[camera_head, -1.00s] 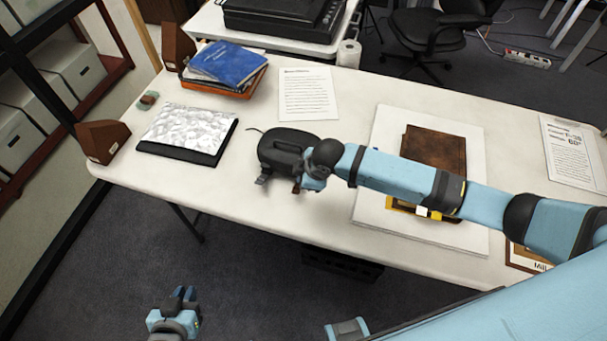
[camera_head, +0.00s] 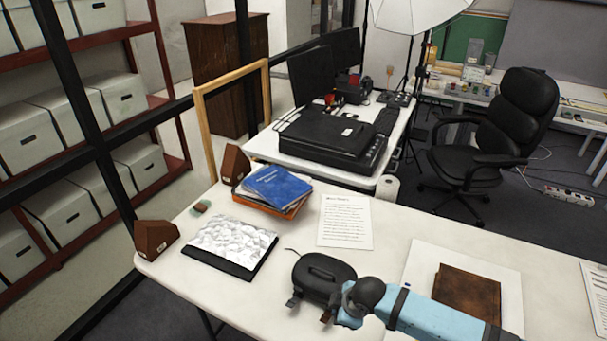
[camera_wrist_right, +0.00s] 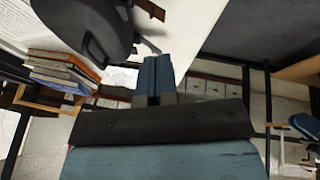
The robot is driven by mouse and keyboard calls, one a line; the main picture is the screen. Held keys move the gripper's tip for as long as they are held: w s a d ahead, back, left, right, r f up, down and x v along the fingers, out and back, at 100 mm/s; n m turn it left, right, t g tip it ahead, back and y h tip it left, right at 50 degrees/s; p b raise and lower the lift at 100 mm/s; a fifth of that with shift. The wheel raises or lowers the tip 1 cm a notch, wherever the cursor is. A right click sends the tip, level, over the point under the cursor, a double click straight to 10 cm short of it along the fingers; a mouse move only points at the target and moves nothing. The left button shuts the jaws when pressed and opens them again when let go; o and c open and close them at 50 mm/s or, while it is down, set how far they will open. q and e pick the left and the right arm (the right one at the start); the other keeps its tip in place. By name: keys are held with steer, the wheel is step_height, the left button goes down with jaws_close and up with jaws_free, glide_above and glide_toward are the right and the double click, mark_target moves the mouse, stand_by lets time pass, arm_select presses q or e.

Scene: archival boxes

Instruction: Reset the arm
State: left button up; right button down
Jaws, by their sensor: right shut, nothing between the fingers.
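My right arm comes in from the lower right over the white table. Its gripper (camera_head: 346,318) is beside the black handled device (camera_head: 318,272), at the table's front; whether they touch is unclear. In the right wrist view, the blue fingers (camera_wrist_right: 155,78) are shut together with nothing between them. The black device (camera_wrist_right: 95,25) shows beyond them at upper left. My left gripper is outside both current views.
A printed page (camera_head: 345,222) lies mid-table. A brown folder (camera_head: 466,293) lies right, on a white board (camera_head: 420,262). A scanner (camera_head: 335,138) stands behind.

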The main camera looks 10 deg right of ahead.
steer(key=s+a+f+m+t+y, duration=0.1)
steer(key=s+a+m+t+y, duration=0.3)
steer(key=s, duration=0.5)
steer(key=s+d+m+t+h, duration=0.3)
steer(key=s+d+m, duration=0.4)
steer(key=s, duration=0.4)
steer(key=shift+d+f+h, duration=0.25)
steer(key=shift+d+h, duration=0.05)
steer(key=shift+d, duration=0.5)
